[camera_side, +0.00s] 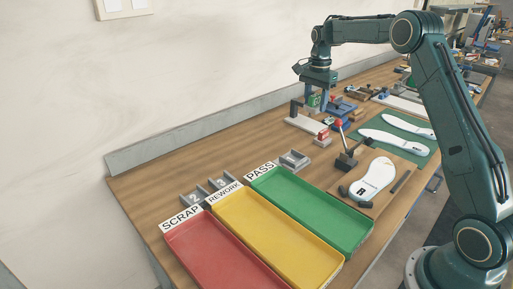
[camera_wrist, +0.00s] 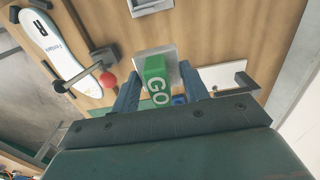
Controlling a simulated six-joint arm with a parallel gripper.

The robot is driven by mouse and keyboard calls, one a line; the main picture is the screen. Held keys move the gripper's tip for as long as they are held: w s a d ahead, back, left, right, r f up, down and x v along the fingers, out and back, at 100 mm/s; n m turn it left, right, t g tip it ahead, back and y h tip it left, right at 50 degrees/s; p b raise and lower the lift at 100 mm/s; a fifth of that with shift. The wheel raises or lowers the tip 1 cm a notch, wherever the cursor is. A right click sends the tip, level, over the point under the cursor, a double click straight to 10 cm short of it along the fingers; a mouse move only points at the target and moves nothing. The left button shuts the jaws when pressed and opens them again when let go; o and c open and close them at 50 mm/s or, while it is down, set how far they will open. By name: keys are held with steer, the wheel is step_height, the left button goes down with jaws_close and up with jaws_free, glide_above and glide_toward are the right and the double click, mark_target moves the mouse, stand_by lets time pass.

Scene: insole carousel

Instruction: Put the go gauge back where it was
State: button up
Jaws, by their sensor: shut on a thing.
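The go gauge is a green block marked GO (camera_wrist: 156,84), and it also shows in the side view (camera_side: 314,100). My gripper (camera_wrist: 160,88) is shut on it, with one blue finger on each side. In the side view my gripper (camera_side: 317,98) points down and holds the gauge over the back part of the bench, near a pale plate (camera_side: 303,122) with a dark post. A grey piece (camera_wrist: 168,54) shows at the gauge's far end in the wrist view; I cannot tell whether it belongs to the gauge. Whether the gauge touches anything below is unclear.
A red block (camera_side: 323,134) sits on a small base nearby. A red-knobbed lever clamp (camera_side: 346,150) stands by a white insole (camera_side: 373,180). Red (camera_side: 172,237), yellow (camera_side: 222,204) and green (camera_side: 262,181) trays fill the front. Blue fixtures stand behind.

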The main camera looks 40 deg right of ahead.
mark_target(314, 111)
step_height(314, 111, down, 16)
steer(key=shift+r, duration=0.1)
stand_by(0.8)
steer(key=o, duration=1.1)
steer(key=shift+c, duration=0.2)
step_height(314, 111, up, 12)
steer(key=shift+f, duration=0.25)
steer(key=shift+r, duration=0.25)
